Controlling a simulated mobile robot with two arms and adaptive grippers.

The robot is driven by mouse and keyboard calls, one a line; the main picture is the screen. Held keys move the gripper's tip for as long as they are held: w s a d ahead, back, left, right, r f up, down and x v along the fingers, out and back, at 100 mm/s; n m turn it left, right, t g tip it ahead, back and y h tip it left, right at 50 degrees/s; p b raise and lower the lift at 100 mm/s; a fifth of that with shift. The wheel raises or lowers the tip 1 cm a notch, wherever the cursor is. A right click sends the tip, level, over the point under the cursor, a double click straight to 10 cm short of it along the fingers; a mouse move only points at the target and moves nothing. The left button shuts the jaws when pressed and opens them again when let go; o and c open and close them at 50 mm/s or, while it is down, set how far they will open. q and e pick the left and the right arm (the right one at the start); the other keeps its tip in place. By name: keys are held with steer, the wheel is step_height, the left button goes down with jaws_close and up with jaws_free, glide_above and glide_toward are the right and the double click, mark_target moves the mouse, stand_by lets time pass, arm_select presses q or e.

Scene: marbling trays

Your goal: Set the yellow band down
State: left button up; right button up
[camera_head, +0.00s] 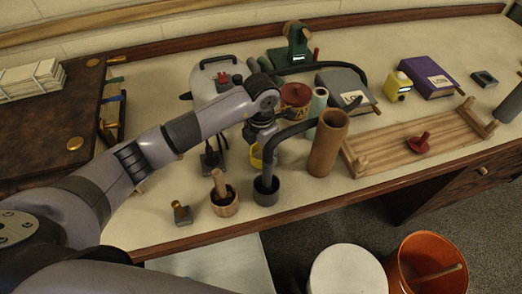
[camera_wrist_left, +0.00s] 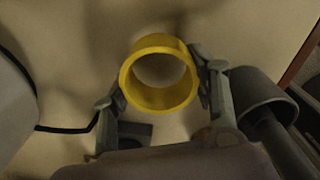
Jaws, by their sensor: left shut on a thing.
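The yellow band (camera_wrist_left: 165,98) is a short open ring, held between the two fingers of my left gripper (camera_wrist_left: 158,84) in the left wrist view. The fingers touch it on opposite sides and its opening faces the camera. In the head view the band (camera_head: 256,157) shows only in part below my left gripper (camera_head: 261,146), over the middle of the table. I cannot tell whether the band touches the tabletop. My right gripper is not in view.
A mortar (camera_head: 225,205) is in front. A red can (camera_head: 296,98) and green roll (camera_head: 317,101) stand behind. The front left tabletop (camera_head: 150,215) is mostly clear.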

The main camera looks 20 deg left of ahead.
arm_select(q)
steer(key=shift+f+b, duration=0.45)
steer(key=shift+f, duration=0.15)
stand_by(0.3)
steer(key=o, duration=0.9)
steer(key=shift+r, duration=0.2)
steer(key=shift+r+p, duration=1.85)
steer(key=shift+r, duration=0.8)
steer(key=shift+r, duration=0.2)
steer(key=o, duration=0.5)
steer(key=shift+o, duration=0.2)
